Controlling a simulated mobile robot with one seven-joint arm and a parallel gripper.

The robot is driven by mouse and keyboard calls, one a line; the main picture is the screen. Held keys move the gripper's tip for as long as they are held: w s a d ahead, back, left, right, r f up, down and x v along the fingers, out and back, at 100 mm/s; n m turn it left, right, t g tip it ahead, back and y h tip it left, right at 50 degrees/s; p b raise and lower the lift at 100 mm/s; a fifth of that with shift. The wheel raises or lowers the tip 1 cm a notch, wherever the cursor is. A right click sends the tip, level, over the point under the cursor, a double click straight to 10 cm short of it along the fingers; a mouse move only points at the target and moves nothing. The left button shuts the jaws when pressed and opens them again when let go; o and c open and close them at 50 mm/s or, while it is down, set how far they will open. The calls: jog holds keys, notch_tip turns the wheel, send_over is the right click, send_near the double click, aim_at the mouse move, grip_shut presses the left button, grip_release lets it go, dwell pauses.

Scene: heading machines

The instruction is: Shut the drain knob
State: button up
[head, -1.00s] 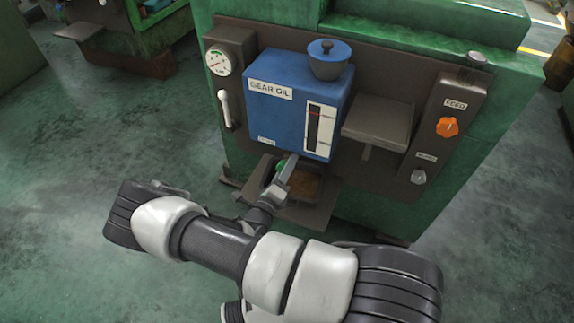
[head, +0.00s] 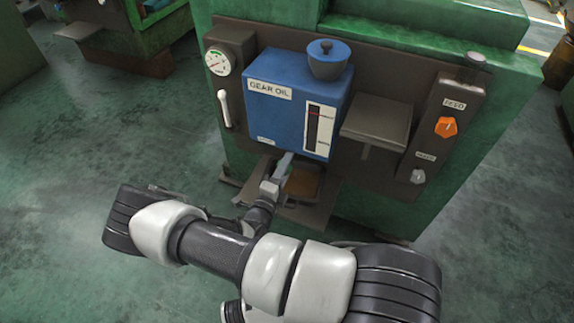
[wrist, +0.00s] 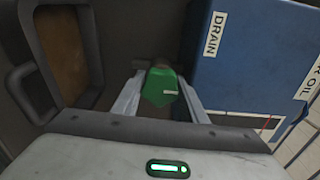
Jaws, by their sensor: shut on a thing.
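The drain knob (wrist: 158,84) is green with a small pale mark on its face. In the wrist view it sits between the two fingers of my gripper (wrist: 162,92), which is shut on it. The blue gear oil tank (head: 294,105) stands on the machine just above my gripper in the head view. Its DRAIN label (wrist: 213,35) is beside the knob in the wrist view. In the head view my gripper (head: 283,172) is under the tank's lower edge, and the knob is hidden there.
A brown tray (head: 310,212) juts out below the tank, close to my gripper. A grey shelf (head: 377,124), an orange feed knob (head: 446,127) and a grey knob (head: 417,177) are to the right. A gauge (head: 218,62) and white lever (head: 224,108) are at left.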

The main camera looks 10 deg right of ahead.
jog(key=shift+o, duration=0.2)
jog(key=o, duration=1)
jog(key=shift+o, duration=0.2)
